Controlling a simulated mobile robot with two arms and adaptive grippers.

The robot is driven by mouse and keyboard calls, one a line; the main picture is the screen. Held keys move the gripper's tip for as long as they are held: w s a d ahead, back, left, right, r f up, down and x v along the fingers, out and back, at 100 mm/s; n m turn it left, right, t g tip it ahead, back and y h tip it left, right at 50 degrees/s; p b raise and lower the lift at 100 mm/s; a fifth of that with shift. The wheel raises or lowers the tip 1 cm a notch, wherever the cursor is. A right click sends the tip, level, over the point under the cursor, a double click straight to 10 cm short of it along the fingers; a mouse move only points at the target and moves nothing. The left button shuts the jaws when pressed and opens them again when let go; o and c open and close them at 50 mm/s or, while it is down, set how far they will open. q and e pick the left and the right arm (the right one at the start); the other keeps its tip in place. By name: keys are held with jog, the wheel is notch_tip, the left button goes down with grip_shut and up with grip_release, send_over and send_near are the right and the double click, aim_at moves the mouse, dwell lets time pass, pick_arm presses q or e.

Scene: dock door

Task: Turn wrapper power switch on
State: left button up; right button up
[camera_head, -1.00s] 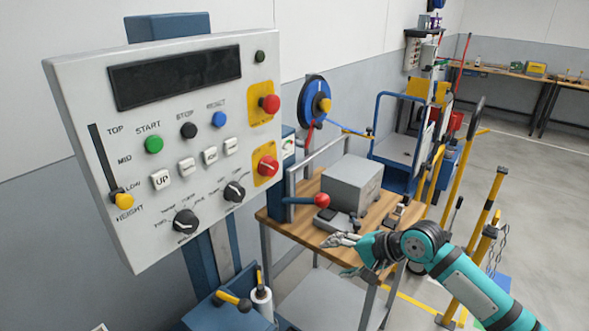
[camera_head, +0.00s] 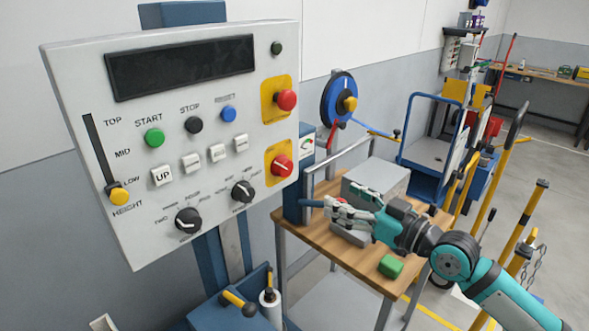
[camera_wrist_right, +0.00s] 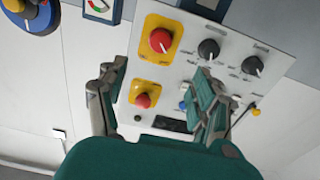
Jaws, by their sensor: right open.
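The wrapper's control panel (camera_head: 190,115) fills the left of the head view. The likely power switch is a red rotary knob (camera_head: 282,166) on the lower yellow plate at the panel's right edge. Its white mark looks slanted. In the right wrist view, the panel appears upside down and this knob (camera_wrist_right: 160,40) lies ahead, between the fingers' lines. My right gripper (camera_head: 335,208) is open and empty, right of and below the knob, apart from it. Its fingers (camera_wrist_right: 158,75) frame the switch in the wrist view. My left gripper is out of view.
A red stop button (camera_head: 286,100) sits above the switch, and black selector knobs (camera_head: 243,191) sit lower left. A wooden table (camera_head: 330,249) with a grey box (camera_head: 378,181) and green block (camera_head: 391,266) stands under my right arm. A blue reel (camera_head: 340,100) hangs behind.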

aim_at(287, 170)
jog(key=p+x, duration=0.3)
jog(key=x, duration=1.2)
jog(key=shift+w+a, duration=0.35)
jog(key=shift+f, duration=0.1)
jog(key=c, duration=1.2)
